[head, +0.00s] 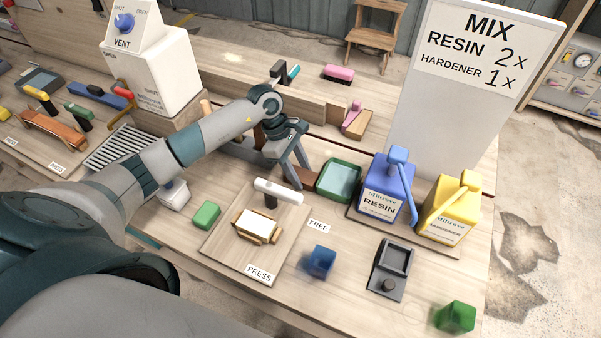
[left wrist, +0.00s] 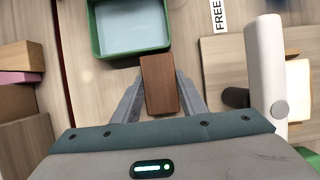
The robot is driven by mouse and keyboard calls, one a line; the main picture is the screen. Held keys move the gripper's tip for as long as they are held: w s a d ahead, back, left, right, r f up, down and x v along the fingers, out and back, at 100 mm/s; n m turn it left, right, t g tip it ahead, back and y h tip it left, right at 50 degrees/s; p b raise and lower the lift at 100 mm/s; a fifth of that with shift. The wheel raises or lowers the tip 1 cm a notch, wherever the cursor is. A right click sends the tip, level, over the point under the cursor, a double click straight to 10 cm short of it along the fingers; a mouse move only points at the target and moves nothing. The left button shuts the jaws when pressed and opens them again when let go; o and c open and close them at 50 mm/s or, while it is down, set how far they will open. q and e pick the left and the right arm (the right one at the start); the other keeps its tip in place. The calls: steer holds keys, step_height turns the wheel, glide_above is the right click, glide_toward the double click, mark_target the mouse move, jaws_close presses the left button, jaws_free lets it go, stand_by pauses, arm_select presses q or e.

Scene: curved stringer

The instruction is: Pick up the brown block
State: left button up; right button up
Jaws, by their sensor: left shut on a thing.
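The brown block (left wrist: 159,84) lies between the two fingers of my left gripper (left wrist: 158,92) in the left wrist view, upright in the picture. The gripper is shut on it. In the head view my left gripper (head: 304,182) reaches down just left of the green tray (head: 338,181), with a bit of brown between its fingers. The block's far end overlaps the lower edge of the green tray (left wrist: 130,53) in the left wrist view. I cannot tell how high the block is above the table. My right gripper does not show.
A press (head: 278,191) on a board stands in front of the gripper. Blue resin (head: 384,187) and yellow hardener (head: 449,209) jugs stand to the right, before a tall MIX sign (head: 470,110). A blue cube (head: 321,261) and green cube (head: 456,317) lie toward the front.

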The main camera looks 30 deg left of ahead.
mark_target(300, 175)
arm_select(q)
steer(key=shift+r+b, duration=0.3)
steer(key=shift+b, duration=0.05)
step_height(300, 175, up, 9)
steer(key=b, duration=0.3)
steer(key=shift+f, duration=0.15)
steer(key=shift+r, duration=0.4)
steer(key=shift+s, duration=0.1)
